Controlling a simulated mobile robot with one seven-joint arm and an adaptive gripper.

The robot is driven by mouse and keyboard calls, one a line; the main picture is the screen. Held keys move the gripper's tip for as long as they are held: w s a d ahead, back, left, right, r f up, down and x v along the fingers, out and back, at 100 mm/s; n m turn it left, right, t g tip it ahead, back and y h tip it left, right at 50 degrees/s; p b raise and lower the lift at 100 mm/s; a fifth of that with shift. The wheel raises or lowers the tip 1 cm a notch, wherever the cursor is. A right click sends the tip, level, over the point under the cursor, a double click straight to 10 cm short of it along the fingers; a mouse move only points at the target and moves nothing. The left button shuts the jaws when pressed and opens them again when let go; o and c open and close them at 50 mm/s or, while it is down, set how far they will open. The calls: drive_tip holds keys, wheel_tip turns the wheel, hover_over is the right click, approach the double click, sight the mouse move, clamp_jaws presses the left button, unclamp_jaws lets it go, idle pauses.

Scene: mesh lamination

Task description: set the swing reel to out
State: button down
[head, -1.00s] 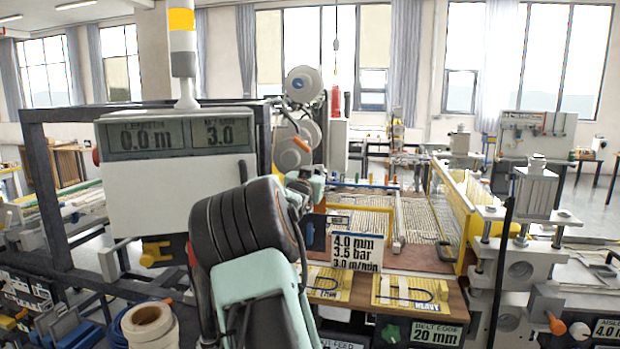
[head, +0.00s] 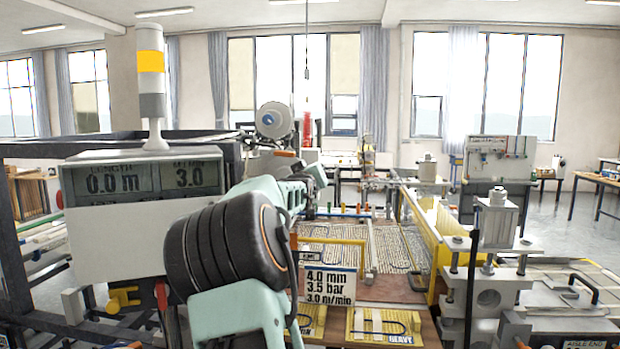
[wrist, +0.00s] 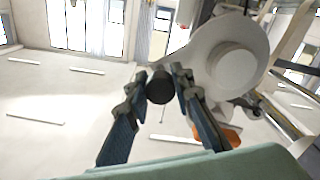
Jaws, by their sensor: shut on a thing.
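The reel unit stands behind the display box, with a pale upper reel (head: 274,120) in the head view. In the wrist view a large pale reel disc (wrist: 232,62) with a round hub fills the upper right. My gripper (wrist: 160,85) has its two dark fingers on either side of a short black cylindrical knob (wrist: 160,88), shut on it. The knob is beside the disc; how it joins the reel cannot be told. In the head view my arm covers the lower reels, and the fingertips are not clear. An orange part (wrist: 231,134) shows below the disc.
The display box (head: 135,235), reading 0.0 m and 3.0, stands left of my arm under a signal lamp (head: 151,75). A dark frame (head: 30,150) lies behind it. The parameter sign (head: 329,284) and mesh bed (head: 340,240) are right of my arm.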

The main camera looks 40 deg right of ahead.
drive_tip(key=shift+s+r, duration=0.15)
drive_tip(key=shift+r, duration=0.5)
drive_tip(key=c, duration=1.7)
unclamp_jaws()
drive_tip(key=shift+d+f, duration=0.1)
drive_tip(key=shift+d, duration=0.05)
drive_tip(key=shift+o, duration=0.2)
drive_tip(key=shift+f, duration=0.15)
drive_tip(key=shift+f, duration=0.15)
drive_tip(key=v, duration=1.2)
